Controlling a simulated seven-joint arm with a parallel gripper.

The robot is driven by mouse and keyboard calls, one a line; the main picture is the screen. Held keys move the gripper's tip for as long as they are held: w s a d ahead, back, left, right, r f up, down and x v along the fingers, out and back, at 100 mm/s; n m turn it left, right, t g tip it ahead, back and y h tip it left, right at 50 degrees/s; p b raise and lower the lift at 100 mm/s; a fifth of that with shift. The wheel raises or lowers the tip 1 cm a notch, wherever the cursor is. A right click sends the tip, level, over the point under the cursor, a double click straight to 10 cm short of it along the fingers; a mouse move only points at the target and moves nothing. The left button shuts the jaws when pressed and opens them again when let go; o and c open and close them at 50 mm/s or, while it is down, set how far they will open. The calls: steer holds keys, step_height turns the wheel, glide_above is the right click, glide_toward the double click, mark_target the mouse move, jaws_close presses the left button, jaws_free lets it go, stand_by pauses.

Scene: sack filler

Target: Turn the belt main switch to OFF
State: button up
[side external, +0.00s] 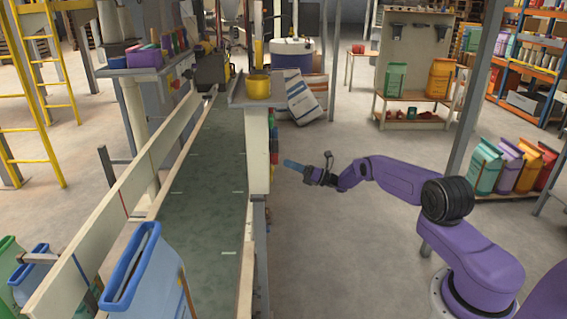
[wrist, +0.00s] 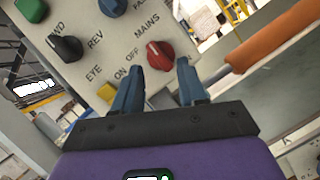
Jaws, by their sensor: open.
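The control panel (wrist: 100,50) shows tilted in the wrist view. Which word the knob points to I cannot tell. My gripper (wrist: 159,68) is open, its two blue fingers apart, with the red knob appearing between their tips. No contact is visible. In the side view my gripper (side external: 293,166) is just right of the cream post (side external: 257,150), whose right-hand face carries coloured knobs seen edge-on.
A black knob (wrist: 65,47) marked REV, a blue knob (wrist: 112,7), a green button (wrist: 32,9) and a yellow button (wrist: 107,92) share the panel. An orange bar (wrist: 275,38) is at right. The conveyor belt (side external: 205,190) runs left of the post.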

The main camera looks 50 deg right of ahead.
steer(key=v, duration=1.3)
steer(key=shift+s+d+f, duration=0.25)
steer(key=shift+d, duration=0.05)
